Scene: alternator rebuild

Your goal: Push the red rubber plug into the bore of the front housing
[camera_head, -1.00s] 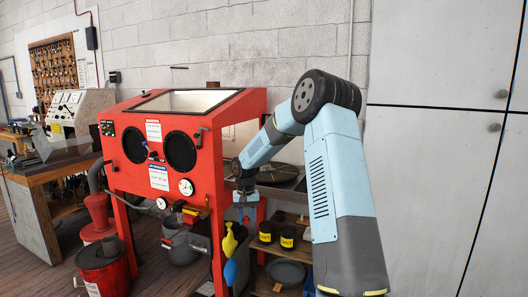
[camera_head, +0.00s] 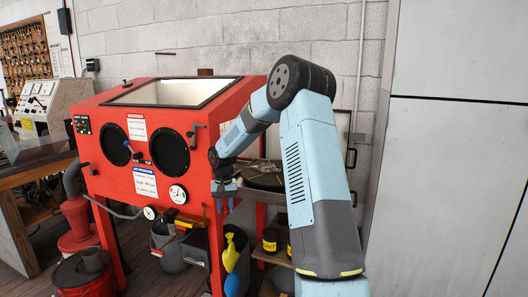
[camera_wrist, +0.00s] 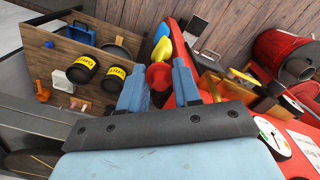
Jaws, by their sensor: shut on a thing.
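The red rubber plug (camera_wrist: 159,76) is held between the two blue fingers of my gripper (camera_wrist: 160,68) in the wrist view. In the head view my gripper (camera_head: 224,204) points down beside the right side of the red cabinet; the plug cannot be made out there. I cannot identify the front housing or its bore in either view. A dark round turntable (camera_head: 264,178) with something on it, too small to tell, shows behind my gripper, partly hidden by my arm.
The red blasting cabinet (camera_head: 150,112) stands close on the left. A wooden shelf (camera_wrist: 48,68) with black cans (camera_wrist: 82,69) is below my gripper. A red bucket (camera_head: 85,277) is on the floor. Grey lockers (camera_head: 455,150) stand right.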

